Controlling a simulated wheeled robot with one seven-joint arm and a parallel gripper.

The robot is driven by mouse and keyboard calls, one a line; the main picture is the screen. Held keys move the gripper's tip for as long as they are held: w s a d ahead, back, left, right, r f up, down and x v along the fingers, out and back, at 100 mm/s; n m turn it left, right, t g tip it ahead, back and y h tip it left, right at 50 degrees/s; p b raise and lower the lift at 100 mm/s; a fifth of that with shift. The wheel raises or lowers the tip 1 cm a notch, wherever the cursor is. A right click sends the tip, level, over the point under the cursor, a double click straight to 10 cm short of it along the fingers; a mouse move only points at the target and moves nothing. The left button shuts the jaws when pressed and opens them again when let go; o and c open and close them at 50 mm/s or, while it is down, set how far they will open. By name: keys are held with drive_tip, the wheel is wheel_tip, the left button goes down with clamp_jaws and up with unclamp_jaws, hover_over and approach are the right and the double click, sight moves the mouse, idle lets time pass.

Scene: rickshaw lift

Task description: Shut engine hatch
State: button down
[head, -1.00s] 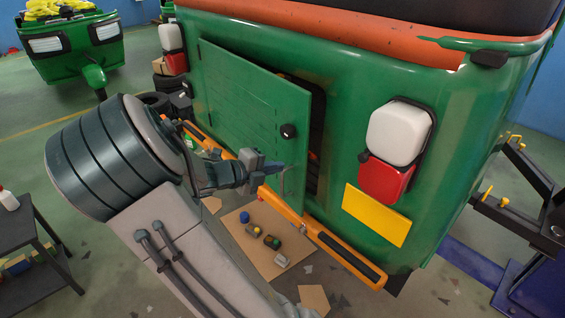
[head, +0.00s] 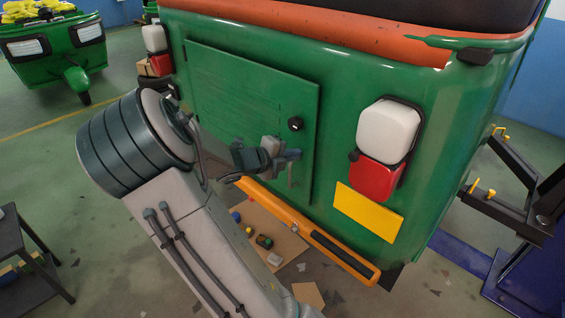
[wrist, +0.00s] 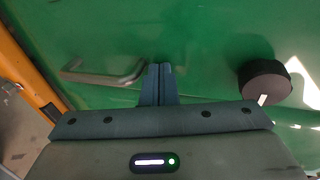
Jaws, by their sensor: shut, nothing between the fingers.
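The green engine hatch (head: 235,92) on the rickshaw's rear lies about flush with the body in the head view, with no dark gap along its right edge. A round black knob (head: 295,124) sits near that edge; it also shows at the right in the wrist view (wrist: 265,80). A metal bar handle (wrist: 103,76) is on the panel, left of my fingers in the wrist view. My gripper (head: 293,155) is shut and empty, at the hatch's lower right part. In the wrist view its fingertips (wrist: 160,68) are close to the green panel; I cannot tell whether they touch.
An orange bumper (head: 300,228) runs below the hatch. Tail lights (head: 388,130) and a yellow plate (head: 369,211) are to the right. Small parts lie on a cardboard sheet (head: 288,246) on the floor. A dark lift arm (head: 520,185) stands at the right.

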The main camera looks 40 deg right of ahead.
drive_tip(key=shift+s+d+r, duration=0.1)
drive_tip(key=shift+d+r, duration=0.1)
drive_tip(key=shift+d, duration=0.05)
drive_tip(key=shift+r, duration=0.15)
